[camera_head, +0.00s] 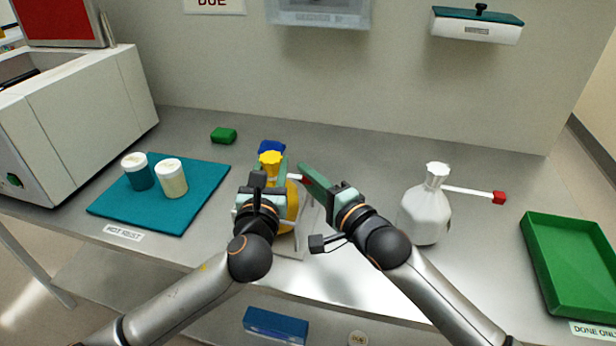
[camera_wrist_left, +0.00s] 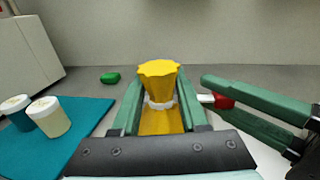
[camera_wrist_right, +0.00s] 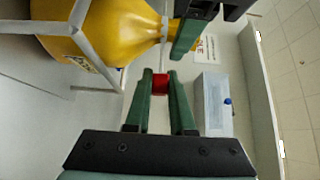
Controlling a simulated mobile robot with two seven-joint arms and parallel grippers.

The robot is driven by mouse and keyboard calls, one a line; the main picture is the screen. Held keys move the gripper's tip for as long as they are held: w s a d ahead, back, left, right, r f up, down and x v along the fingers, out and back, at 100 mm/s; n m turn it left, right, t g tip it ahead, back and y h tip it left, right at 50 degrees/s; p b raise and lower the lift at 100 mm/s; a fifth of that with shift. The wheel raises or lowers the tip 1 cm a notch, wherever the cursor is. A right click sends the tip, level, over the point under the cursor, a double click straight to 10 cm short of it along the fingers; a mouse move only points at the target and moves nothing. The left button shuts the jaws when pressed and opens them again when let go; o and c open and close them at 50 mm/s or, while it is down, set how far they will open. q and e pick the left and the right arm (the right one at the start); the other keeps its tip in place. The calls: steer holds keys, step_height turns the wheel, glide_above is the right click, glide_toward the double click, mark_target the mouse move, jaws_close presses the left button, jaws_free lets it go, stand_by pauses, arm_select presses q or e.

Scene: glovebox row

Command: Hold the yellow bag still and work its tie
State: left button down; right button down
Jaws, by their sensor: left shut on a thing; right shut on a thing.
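The yellow bag (camera_head: 292,207) stands upright in a light frame stand (camera_head: 308,215), its gathered neck flaring at the top. My left gripper (camera_wrist_left: 159,92) is shut on the bag's neck, one finger on each side. A white tie (camera_wrist_left: 160,104) circles the neck and its tail runs right to a red tab (camera_wrist_left: 223,102). My right gripper (camera_wrist_right: 160,78) is shut on the red tab, which also shows between its fingers in the right wrist view (camera_wrist_right: 160,88). In the head view my left arm hides much of the bag.
A white bag (camera_head: 425,215) with a red-ended tie stands at right, beside a green tray (camera_head: 570,300). Two jars stand on a teal mat (camera_head: 205,180) at left. A green block (camera_head: 223,135) and a blue object (camera_head: 271,147) lie behind. Bench between yellow and white bags is clear.

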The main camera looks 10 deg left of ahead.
steer(key=d, duration=0.5)
steer(key=shift+d, duration=0.15)
steer(key=c, duration=0.8)
jaws_free()
steer(key=shift+o, duration=0.2)
steer(key=v, duration=1.2)
